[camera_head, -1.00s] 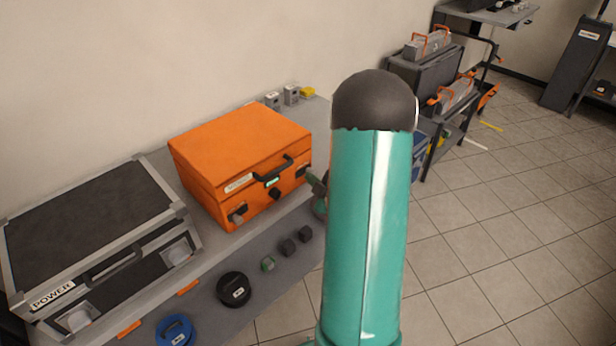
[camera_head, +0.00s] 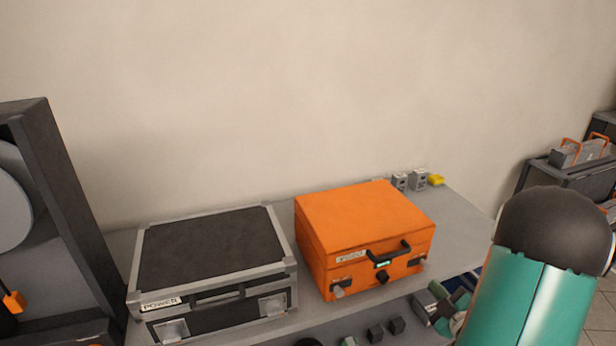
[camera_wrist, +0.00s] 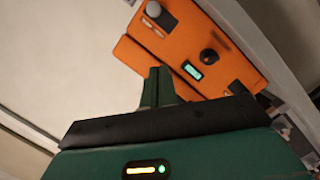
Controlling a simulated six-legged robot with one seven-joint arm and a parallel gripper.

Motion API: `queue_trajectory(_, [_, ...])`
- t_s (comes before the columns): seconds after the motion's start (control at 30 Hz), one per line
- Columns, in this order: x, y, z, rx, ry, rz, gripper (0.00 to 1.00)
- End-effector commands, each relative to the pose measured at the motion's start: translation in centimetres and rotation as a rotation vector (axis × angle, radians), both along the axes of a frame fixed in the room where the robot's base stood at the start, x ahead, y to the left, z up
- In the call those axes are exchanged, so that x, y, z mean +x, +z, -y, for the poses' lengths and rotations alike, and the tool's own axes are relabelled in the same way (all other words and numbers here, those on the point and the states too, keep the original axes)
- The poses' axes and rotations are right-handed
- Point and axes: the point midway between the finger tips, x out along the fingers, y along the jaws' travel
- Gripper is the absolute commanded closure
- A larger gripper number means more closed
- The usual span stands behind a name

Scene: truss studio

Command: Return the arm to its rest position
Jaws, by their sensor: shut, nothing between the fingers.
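My gripper (camera_wrist: 160,75) shows in the wrist view as two green fingers held together, shut and empty. In the head view a small part of my gripper (camera_head: 450,302) shows low beside my arm, to the right of the orange case (camera_head: 366,232); most of it is hidden by the arm. My teal arm link with a black rounded top (camera_head: 545,265) fills the lower right. In the wrist view the orange case (camera_wrist: 160,42) appears rotated beyond the fingers, with its knob, latch and green display. I cannot tell how far the gripper is from it.
A grey POWER case (camera_head: 212,255) stands left of the orange case on the bench (camera_head: 462,212). Small grey blocks (camera_head: 418,180) and a yellow block (camera_head: 436,181) sit at the back. A dark frame (camera_head: 62,200) stands at far left. A rack of equipment (camera_head: 570,170) stands at right.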

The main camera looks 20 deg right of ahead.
Motion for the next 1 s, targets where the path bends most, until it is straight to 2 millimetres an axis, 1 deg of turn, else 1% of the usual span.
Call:
queue_trajectory(0.07, [0.1,0.1,0.0,-0.001,-0.001,-0.002,1.00])
queue_trajectory(0.17, [0.9,0.7,-0.3,0.000,-0.008,-0.022,1.00])
queue_trajectory(0.27, [2.5,2.2,-0.8,0.010,-0.035,-0.068,1.00])
queue_trajectory(0.33, [3.7,3.6,-1.5,0.027,-0.067,-0.111,1.00])
queue_trajectory(0.4, [4.8,5.2,-2.5,0.056,-0.107,-0.153,1.00])
queue_trajectory(0.47, [5.5,6.6,-3.5,0.084,-0.142,-0.185,1.00])
queue_trajectory(0.6, [6.2,9.6,-6.6,0.177,-0.224,-0.254,1.00])
queue_trajectory(0.67, [6.1,10.9,-8.2,0.224,-0.256,-0.284,1.00])
queue_trajectory(0.73, [5.7,12.2,-10.3,0.284,-0.289,-0.317,1.00])
queue_trajectory(0.87, [4.2,14.4,-14.8,0.408,-0.341,-0.385,1.00])
queue_trajectory(0.9, [3.5,14.9,-16.3,0.447,-0.353,-0.409,1.00])
queue_trajectory(0.97, [2.2,15.7,-18.6,0.509,-0.369,-0.446,1.00])
queue_trajectory(1.0, [1.2,16.2,-20.2,0.550,-0.377,-0.475,1.00])
